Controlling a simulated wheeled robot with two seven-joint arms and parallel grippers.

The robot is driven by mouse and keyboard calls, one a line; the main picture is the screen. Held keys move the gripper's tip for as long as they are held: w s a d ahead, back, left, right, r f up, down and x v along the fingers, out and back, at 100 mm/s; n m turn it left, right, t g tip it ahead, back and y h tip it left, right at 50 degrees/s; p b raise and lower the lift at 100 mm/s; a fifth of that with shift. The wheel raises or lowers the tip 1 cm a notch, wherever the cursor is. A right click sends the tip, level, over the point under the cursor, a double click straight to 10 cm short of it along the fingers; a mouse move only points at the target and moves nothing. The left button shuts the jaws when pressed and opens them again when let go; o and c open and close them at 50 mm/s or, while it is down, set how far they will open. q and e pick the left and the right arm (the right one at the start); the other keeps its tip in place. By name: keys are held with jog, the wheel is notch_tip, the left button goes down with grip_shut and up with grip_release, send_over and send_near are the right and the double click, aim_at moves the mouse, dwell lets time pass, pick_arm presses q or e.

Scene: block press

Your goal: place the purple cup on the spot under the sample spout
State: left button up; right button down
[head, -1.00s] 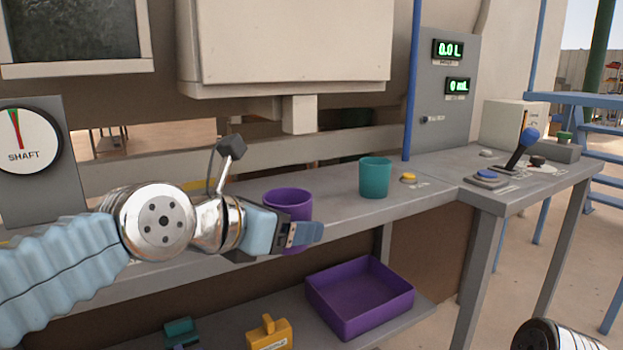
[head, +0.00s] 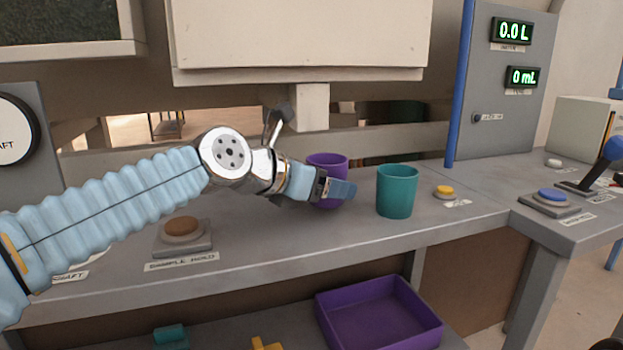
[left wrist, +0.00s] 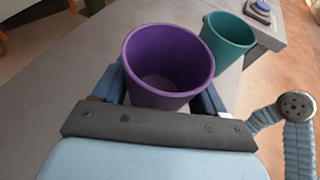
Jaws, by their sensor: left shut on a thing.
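The purple cup (head: 327,164) is upright and empty, between the blue fingers of my left gripper (head: 338,187). The left wrist view shows the cup (left wrist: 166,62) held with its open rim up and the gripper (left wrist: 166,100) shut around its sides. In the head view it is over the grey bench, below the square grey post; I cannot tell whether its base touches the bench. The sample spout is not clearly identifiable, and no marked spot shows under the cup. My right gripper is not in view.
A teal cup (head: 397,191) stands close to the right of the purple cup. A yellow button (head: 444,191) and a blue button (head: 552,194) are farther right. A brown button (head: 182,228) labelled SAMPLE HOLD is at left. A purple tray (head: 428,332) is on the lower shelf.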

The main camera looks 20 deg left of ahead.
pick_arm(q)
jog(key=w+a, duration=0.1)
jog(key=w, duration=0.1)
jog(key=w+a, duration=0.2)
jog(key=shift+w, duration=0.15)
jog(key=w+a, duration=0.1)
jog(key=w, duration=0.1)
jog(key=shift+w+a, duration=0.35)
jog(key=shift+a, duration=0.05)
jog(key=shift+w+a+f+b, duration=0.1)
jog(key=shift+w+f+b, duration=0.05)
jog(key=shift+f+b, duration=0.4)
jog(key=shift+f, duration=0.2)
jog(key=shift+f, duration=0.1)
jog(key=o, duration=1)
jog(key=shift+o, duration=0.2)
